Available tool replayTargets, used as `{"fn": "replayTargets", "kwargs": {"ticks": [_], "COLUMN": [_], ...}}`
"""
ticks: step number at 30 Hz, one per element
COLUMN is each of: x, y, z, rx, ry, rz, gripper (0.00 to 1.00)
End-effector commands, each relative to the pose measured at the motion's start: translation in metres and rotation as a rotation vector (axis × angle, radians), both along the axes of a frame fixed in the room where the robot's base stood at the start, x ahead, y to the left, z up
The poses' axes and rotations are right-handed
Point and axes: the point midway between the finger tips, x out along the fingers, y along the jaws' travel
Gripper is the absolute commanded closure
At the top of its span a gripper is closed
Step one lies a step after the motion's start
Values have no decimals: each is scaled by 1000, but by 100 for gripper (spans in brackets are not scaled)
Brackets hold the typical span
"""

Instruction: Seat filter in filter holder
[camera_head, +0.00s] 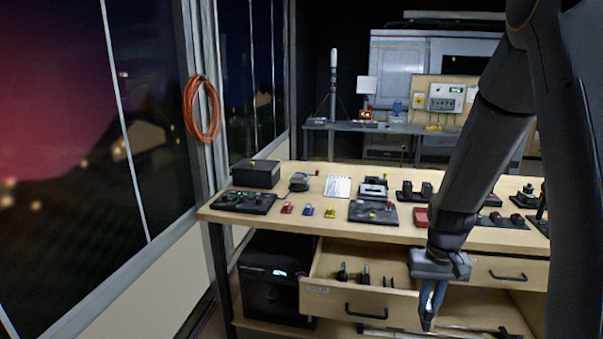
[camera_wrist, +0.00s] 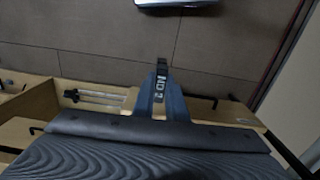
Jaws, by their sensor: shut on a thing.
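My gripper (camera_head: 429,322) points down in front of the bench, beside the right end of the open drawer. In the wrist view my gripper (camera_wrist: 160,98) is shut on a small dark filter (camera_wrist: 161,78) with white lettering on it. I cannot tell for sure which bench item is the filter holder; a dark block with a light top (camera_head: 373,187) stands mid-bench.
The open drawer (camera_head: 335,303) holds several small dark upright pieces (camera_head: 365,275). The wooden bench (camera_head: 290,222) carries a black box (camera_head: 256,174), control panels (camera_head: 243,201), small coloured blocks (camera_head: 308,210) and a white sheet (camera_head: 338,187). Rods lie on the lower shelf.

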Motion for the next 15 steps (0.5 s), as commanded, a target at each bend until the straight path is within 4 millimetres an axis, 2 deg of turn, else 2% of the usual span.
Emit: {"fn": "replayTargets", "kwargs": {"ticks": [8,15], "x": [9,14], "y": [36,78], "z": [-43,-92], "rx": [1,1], "ry": [3,2], "rz": [60,128], "gripper": [100,100]}}
